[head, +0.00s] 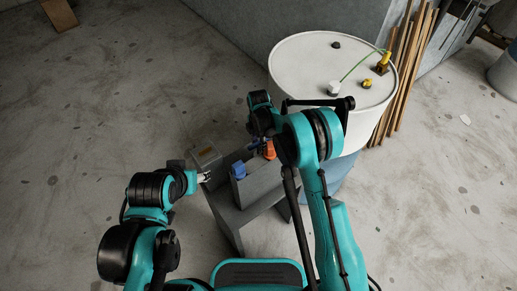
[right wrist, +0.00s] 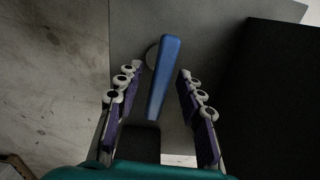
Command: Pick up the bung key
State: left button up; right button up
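A long blue bar, which I take for the bung key (right wrist: 163,80), lies between the fingers of my right gripper (right wrist: 162,70) in the right wrist view. The fingers stand apart on both sides of it, with a gap on each side, so the gripper is open. In the head view, my right wrist is over the grey stand (head: 232,215), and a little blue shows beneath it; the fingers are mostly hidden. My left gripper (head: 204,177) is at the stand's left side, too small to tell whether open.
A blue item (head: 238,170) and an orange item (head: 269,150) are on the stand. A grey box (head: 206,155) is at its back left. A white drum (head: 310,70) with caps stands behind right, beside wooden poles (head: 408,70). The floor at left is clear.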

grip_shut()
